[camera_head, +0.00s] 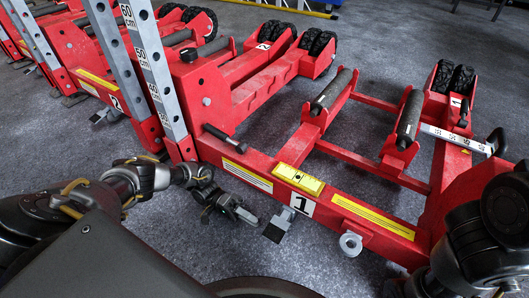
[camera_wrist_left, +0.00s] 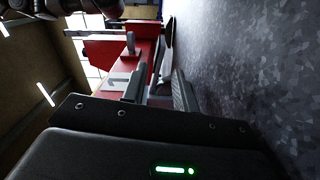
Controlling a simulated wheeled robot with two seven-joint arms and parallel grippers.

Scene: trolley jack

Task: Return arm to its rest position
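A red trolley jack frame (camera_head: 262,172) with a "1" label and a yellow plate (camera_head: 298,179) lies across the middle of the head view. A grey pedal-like block (camera_head: 279,224) sticks out at its near side, beside the label. My left gripper (camera_head: 243,211) is low over the floor, left of that block and apart from it. In the left wrist view its two fingers (camera_wrist_left: 156,92) stand apart with nothing seen between them, facing the red frame (camera_wrist_left: 112,77). My right arm enters at the lower right of the head view, but its gripper does not show.
An upright grey post with a cm scale (camera_head: 157,62) rises at the frame's left end. Black padded bars (camera_head: 332,90) and wheels (camera_head: 455,77) lie farther back. More red jacks (camera_head: 75,43) stand at the far left. Grey carpet (camera_head: 60,140) is clear around them.

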